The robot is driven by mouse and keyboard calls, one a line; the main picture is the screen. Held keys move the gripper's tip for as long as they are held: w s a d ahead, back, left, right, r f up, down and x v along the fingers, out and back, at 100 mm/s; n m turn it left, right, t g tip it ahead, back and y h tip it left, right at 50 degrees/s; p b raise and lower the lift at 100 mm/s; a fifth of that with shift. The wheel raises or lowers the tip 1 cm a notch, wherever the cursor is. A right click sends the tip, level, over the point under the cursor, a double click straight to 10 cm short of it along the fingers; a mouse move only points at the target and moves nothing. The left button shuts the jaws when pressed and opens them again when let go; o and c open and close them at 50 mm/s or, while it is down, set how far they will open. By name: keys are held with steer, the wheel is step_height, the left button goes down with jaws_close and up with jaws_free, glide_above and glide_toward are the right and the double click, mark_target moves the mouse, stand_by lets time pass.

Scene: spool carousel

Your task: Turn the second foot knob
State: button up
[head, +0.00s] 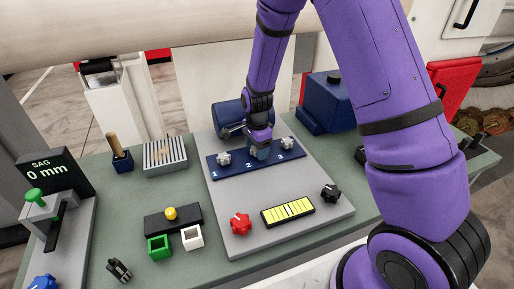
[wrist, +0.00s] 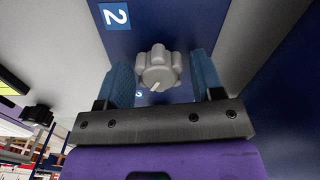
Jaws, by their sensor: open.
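The second foot knob (wrist: 159,68) is a grey lobed knob with a white pointer mark, below the "2" label in the wrist view. My gripper (wrist: 163,80) is open, with one blue finger on each side of this knob. A small gap shows between the knob and each finger, so I see no clear contact. In the head view my gripper (head: 261,150) is over the middle of the dark blue strip (head: 226,172) and hides the second knob. The first grey knob (head: 224,158) and third grey knob (head: 287,143) show on either side.
The grey panel (head: 285,186) also carries a red knob (head: 240,223), a yellow gauge (head: 288,209) and a black knob (head: 330,193). A dark blue cylinder (head: 228,117) lies behind the strip, and a blue box (head: 327,100) stands at the back right.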

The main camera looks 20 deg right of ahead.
steer(key=c, duration=0.9)
